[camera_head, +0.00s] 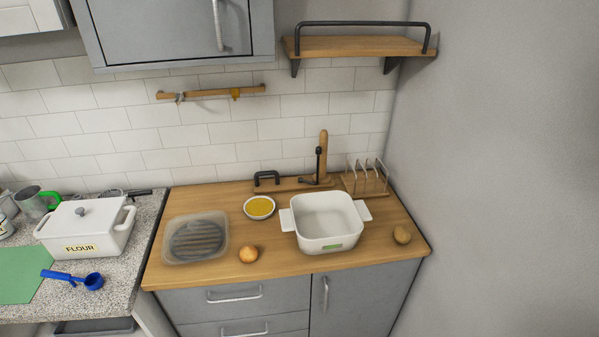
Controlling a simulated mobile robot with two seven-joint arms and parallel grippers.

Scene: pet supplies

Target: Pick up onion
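A small round orange-brown item that looks like the onion (248,254) sits on the wooden countertop (285,265) near its front edge. It lies between a clear container and a white pot, apart from both. Neither of my grippers is in view.
The clear container (196,238), a bowl of yellow contents (259,207) and the white square pot (326,221) surround the onion. A rack (366,180) stands behind. Left are a flour box (84,228), blue scoop (74,278) and green board (22,273). The wall (500,180) bounds the right.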

